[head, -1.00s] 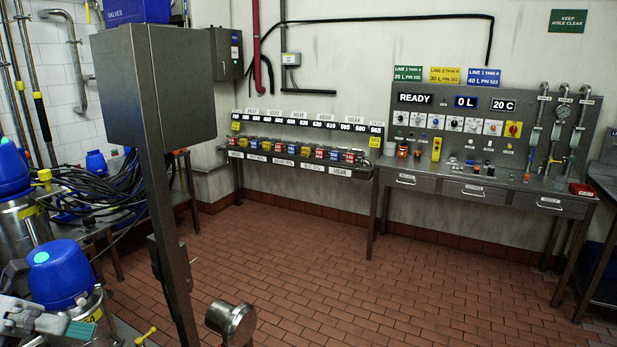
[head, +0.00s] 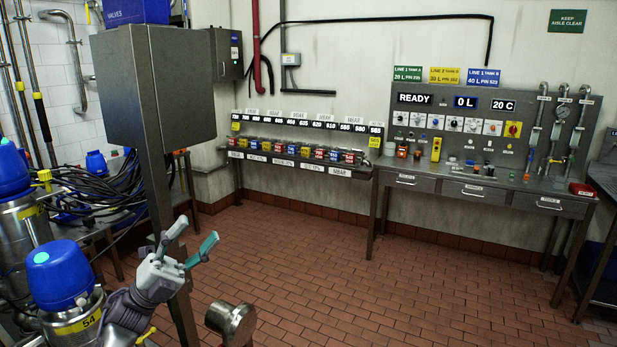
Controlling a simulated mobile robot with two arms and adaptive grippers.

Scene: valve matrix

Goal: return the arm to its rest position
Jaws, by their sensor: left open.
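My left gripper (head: 188,240) is at the lower left of the head view, in front of the steel post. Its two teal-tipped fingers are spread apart with nothing between them. My left arm's wrist (head: 130,308) comes up from the bottom left, close beside a steel canister with a blue lid (head: 60,275) and in front of part of it. My right gripper is not in view.
A grey cabinet (head: 150,85) stands on the post (head: 160,210) just behind the gripper. A round steel stub (head: 232,320) rises at bottom centre. The valve rack (head: 300,150) and control bench (head: 480,185) line the back wall. The brick floor (head: 400,290) between is clear.

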